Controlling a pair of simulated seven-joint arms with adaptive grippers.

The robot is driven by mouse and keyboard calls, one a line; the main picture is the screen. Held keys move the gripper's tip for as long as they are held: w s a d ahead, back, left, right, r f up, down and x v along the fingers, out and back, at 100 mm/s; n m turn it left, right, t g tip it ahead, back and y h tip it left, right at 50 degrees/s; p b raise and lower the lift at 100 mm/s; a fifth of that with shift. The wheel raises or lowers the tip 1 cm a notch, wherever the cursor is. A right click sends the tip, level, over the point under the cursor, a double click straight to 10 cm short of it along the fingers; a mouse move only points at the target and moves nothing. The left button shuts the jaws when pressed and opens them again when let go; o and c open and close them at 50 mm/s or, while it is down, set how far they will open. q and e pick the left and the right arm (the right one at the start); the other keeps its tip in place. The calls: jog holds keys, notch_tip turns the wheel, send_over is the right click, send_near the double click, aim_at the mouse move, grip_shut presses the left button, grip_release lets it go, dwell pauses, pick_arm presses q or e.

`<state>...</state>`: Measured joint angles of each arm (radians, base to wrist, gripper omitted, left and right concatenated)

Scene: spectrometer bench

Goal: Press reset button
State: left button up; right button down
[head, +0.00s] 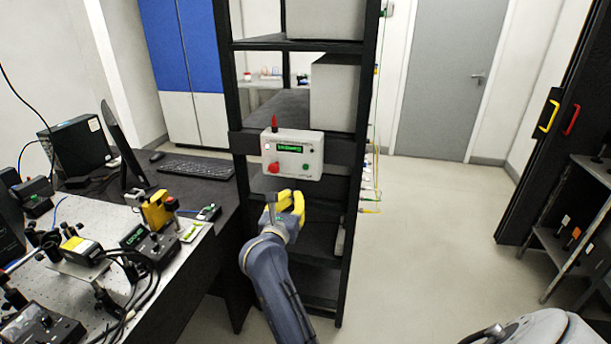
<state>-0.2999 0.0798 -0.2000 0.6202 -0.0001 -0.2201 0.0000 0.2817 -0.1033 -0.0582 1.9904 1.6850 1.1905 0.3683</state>
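A pale control box (293,153) with a lit green display is mounted on the front of the black rack. A large red button (273,168) is at its lower left. A small green button (305,167) is at its lower right. A red lamp (275,123) stands on top. The labels are too small to read, so I cannot tell which button is reset. My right gripper (290,200), with yellow fingers, appears just below the box in the picture, with no visible contact with the buttons. Its finger opening is unclear at this angle. My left gripper is not in view.
The black rack (357,165) has shelves above and below the box. An optical bench (75,212) crowded with instruments and cables fills the left. A desk with a keyboard (197,167) adjoins the rack. Thin cables hang on the rack's right side.

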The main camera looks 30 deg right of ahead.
aim_at(306, 170)
jog(key=shift+f, duration=0.1)
dwell(0.3)
jog(key=x, duration=1.3)
jog(key=shift+w+d, duration=0.4)
jog(key=shift+d, duration=0.1)
jog(key=shift+w+d, duration=0.55)
